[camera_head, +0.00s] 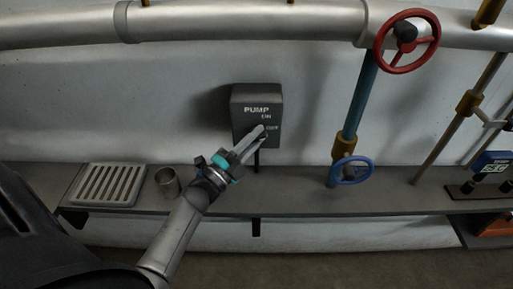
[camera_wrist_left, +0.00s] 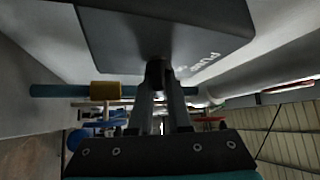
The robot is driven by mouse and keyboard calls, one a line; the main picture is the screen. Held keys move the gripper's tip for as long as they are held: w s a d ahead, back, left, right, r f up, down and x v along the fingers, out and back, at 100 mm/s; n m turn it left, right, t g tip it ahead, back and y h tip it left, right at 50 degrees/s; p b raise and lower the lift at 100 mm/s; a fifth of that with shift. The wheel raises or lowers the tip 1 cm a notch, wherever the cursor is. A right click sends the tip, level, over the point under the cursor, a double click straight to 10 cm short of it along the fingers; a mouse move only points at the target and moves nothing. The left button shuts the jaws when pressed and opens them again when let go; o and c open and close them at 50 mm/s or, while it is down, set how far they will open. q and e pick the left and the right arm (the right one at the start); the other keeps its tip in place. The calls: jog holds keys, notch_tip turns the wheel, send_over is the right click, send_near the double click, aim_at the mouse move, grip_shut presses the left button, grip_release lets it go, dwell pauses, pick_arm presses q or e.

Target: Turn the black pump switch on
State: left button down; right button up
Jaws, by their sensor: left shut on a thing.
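The dark grey pump box (camera_head: 250,100) is on the pale wall, with "PUMP" and smaller, hard-to-read lettering on its face. My left gripper (camera_head: 262,133) reaches up from the lower left to the lower right of the box's face. In the left wrist view the box (camera_wrist_left: 165,40) fills the top. The black pump switch (camera_wrist_left: 158,72) sticks out toward me, and my left gripper (camera_wrist_left: 160,85) is shut on it. In the head view the fingers mostly hide the switch, so its exact setting cannot be told. My right gripper is not in view.
A shelf (camera_head: 300,195) runs below the box, with a slatted grate (camera_head: 107,184) and a metal cup (camera_head: 168,182) on the left. A red valve wheel (camera_head: 436,42) and a blue valve wheel (camera_head: 350,181) stand to the right. A large pipe (camera_head: 240,20) crosses above.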

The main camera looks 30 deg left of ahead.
pick_arm(q)
jog(key=n+t+y+b, duration=0.1)
jog(key=n+b, duration=0.1)
jog(key=n+t+y+b, duration=0.1)
jog(key=n+b, duration=0.1)
jog(key=shift+f+t, duration=0.3)
jog(key=shift+t, duration=0.1)
jog(key=shift+r+n+t+y+b, duration=0.15)
jog(key=shift+n+t+y+b, duration=0.35)
jog(key=shift+n+y+b, duration=0.8)
jog(key=shift+r+n+t+y+b, duration=0.1)
jog(key=shift+n+t+y+b, duration=0.6)
jog(key=shift+n, duration=1.1)
jog(key=shift+g+y, duration=0.3)
jog(key=c, duration=0.9)
grip_release()
jog(key=shift+o, duration=0.2)
jog(key=b+v, duration=0.2)
jog(key=v, duration=1.3)
